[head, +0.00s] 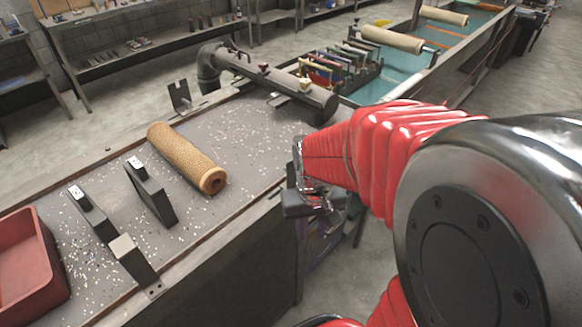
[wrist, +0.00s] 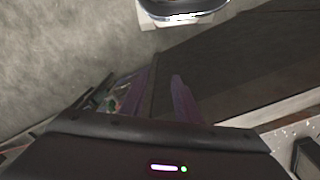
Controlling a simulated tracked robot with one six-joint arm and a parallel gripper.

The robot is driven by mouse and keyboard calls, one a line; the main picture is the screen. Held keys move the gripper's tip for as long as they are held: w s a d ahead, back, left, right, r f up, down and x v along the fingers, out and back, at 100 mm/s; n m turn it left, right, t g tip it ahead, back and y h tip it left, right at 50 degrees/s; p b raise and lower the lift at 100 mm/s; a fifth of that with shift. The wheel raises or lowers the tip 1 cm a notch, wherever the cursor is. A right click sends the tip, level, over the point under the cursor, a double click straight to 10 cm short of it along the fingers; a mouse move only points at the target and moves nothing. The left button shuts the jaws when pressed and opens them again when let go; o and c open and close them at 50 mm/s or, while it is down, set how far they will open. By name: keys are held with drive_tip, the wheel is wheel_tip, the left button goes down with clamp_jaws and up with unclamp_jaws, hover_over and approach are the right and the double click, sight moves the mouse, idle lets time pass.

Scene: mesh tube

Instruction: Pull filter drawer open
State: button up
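My gripper (head: 318,238) hangs beside the right end of the workbench, pointing down past the bench edge; my red arm reaches in from the right. In the wrist view, two purple-tinted fingers (wrist: 163,95) stand apart with a gap between them, and nothing shows held. The dark side of the bench (wrist: 235,65) lies beyond the fingers. I cannot make out a filter drawer or its handle in either view; my gripper and arm cover part of the bench end. A tan mesh tube (head: 187,158) lies on the bench top, apart from my gripper.
Dark upright brackets (head: 151,192) stand on the bench, with a red tray (head: 30,262) at the left. A dark pipe (head: 275,83) crosses the bench's back end. Teal tanks with rollers (head: 392,39) stand behind. Bare floor (wrist: 55,45) lies beside the bench.

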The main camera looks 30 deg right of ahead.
drive_tip(key=w+d+f+m, duration=0.1)
drive_tip(key=d+f, duration=0.3)
drive_tip(key=f, duration=0.5)
drive_tip(key=w+d+f+m, duration=0.15)
drive_tip(key=d+f, duration=0.35)
drive_tip(key=f, duration=0.5)
drive_tip(key=w+d+f+m, duration=0.15)
drive_tip(key=d+f, duration=0.25)
drive_tip(key=f, duration=0.5)
drive_tip(key=s+d+f+m+t+h, duration=0.1)
drive_tip(key=d+f+m+t, duration=0.2)
drive_tip(key=f, duration=1.1)
drive_tip(key=s+f+m+t+h, duration=0.1)
drive_tip(key=s+f+m+t, duration=0.3)
drive_tip(key=f, duration=0.9)
drive_tip(key=w+d+r+m+t+h, duration=0.4)
drive_tip(key=w+r+m+t, duration=0.3)
drive_tip(key=w+r, duration=0.2)
drive_tip(key=shift+d+r+h, duration=0.25)
drive_tip(key=shift+r+h, duration=0.15)
drive_tip(key=shift+r, duration=0.55)
drive_tip(key=shift+w, duration=0.1)
